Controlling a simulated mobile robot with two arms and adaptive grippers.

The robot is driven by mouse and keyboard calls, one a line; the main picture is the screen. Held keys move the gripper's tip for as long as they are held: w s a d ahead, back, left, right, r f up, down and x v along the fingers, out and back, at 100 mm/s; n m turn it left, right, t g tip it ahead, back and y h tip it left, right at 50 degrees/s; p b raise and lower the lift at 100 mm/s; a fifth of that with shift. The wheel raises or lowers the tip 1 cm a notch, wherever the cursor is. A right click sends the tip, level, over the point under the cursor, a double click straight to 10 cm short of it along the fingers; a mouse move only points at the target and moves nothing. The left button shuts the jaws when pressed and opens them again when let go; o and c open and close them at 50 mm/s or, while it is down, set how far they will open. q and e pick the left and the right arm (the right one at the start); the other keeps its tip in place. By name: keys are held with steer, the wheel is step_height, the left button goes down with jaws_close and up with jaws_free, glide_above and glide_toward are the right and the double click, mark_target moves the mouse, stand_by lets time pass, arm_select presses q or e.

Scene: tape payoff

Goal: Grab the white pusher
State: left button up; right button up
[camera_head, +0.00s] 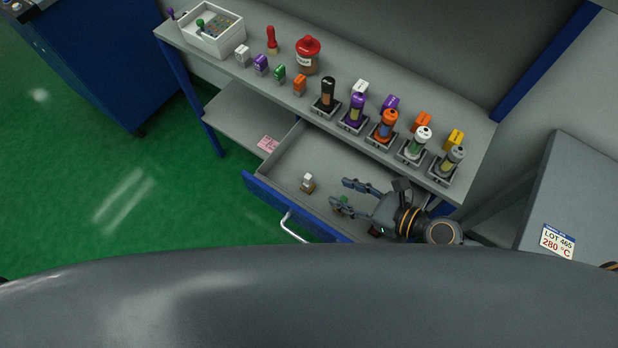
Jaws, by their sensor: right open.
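A small white piece with a brownish base, which looks like the white pusher (307,181), stands in the open drawer (275,168), left of my right gripper. My right gripper (341,193) reaches into the drawer from the right, its two fingers apart and pointing left. The white piece is a short way beyond the fingertips, not between them. My left gripper is not in view.
Above the drawer, the grey bench (330,110) holds a row of coloured cylinders in trays, coloured blocks, a red-lidded jar (307,56) and a white box (212,35). The drawer's blue front (270,200) has a metal handle (290,228). A grey panel (570,190) stands right.

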mark_target(311, 179)
steer(key=x, duration=0.3)
steer(key=shift+w+a+f, duration=0.15)
steer(key=shift+w+a, duration=0.1)
steer(key=shift+p+x, duration=0.4)
steer(key=shift+x, duration=2.35)
steer(key=shift+d, duration=0.1)
steer(key=shift+c, duration=0.6)
jaws_close()
